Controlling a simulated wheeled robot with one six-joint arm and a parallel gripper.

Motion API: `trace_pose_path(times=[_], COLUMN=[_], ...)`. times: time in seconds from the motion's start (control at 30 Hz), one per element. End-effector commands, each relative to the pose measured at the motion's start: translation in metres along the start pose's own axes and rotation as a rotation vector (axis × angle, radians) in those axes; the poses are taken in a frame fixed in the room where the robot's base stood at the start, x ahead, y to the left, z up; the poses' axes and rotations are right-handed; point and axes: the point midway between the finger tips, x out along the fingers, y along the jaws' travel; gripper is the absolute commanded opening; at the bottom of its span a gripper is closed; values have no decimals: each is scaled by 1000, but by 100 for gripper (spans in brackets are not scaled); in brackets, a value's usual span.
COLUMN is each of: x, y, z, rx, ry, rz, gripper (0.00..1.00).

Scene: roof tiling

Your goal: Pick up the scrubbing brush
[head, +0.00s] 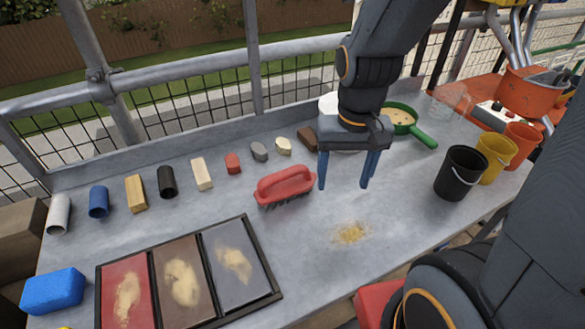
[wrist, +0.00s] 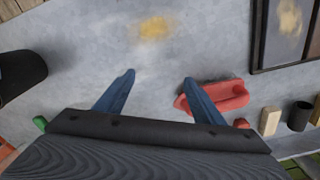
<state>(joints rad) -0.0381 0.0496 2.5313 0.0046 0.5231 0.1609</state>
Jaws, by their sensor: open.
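The scrubbing brush (head: 285,184) has a red handle and dark bristles. It lies bristles down on the grey bench (head: 130,243), behind the tray of tiles. My gripper (head: 343,186) is open and empty above the bench, to the right of the brush in the head view. Its blue fingers point down and do not touch the brush. In the wrist view the red brush (wrist: 226,96) lies just beyond the right finger, which covers part of it; the space between my fingers (wrist: 158,82) shows bare bench.
A black-framed tray (head: 277,293) holds three dusty tiles at front left. A blue sponge (head: 53,291) lies left of it. Several small blocks and tubes line the back. A green pan (head: 401,118) and black bucket (head: 460,173) stand right. A sand patch (head: 350,233) lies front of centre.

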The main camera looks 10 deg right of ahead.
Motion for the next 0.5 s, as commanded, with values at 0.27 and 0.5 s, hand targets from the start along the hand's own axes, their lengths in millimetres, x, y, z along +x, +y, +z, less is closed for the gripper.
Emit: trace_pose_path(times=[0.27, 0.5], x=[-19, -11], y=[-54, -96], z=[-26, -35], rx=[488, 849], ry=[-5, -23], rz=[-1, 15], gripper=[63, 63])
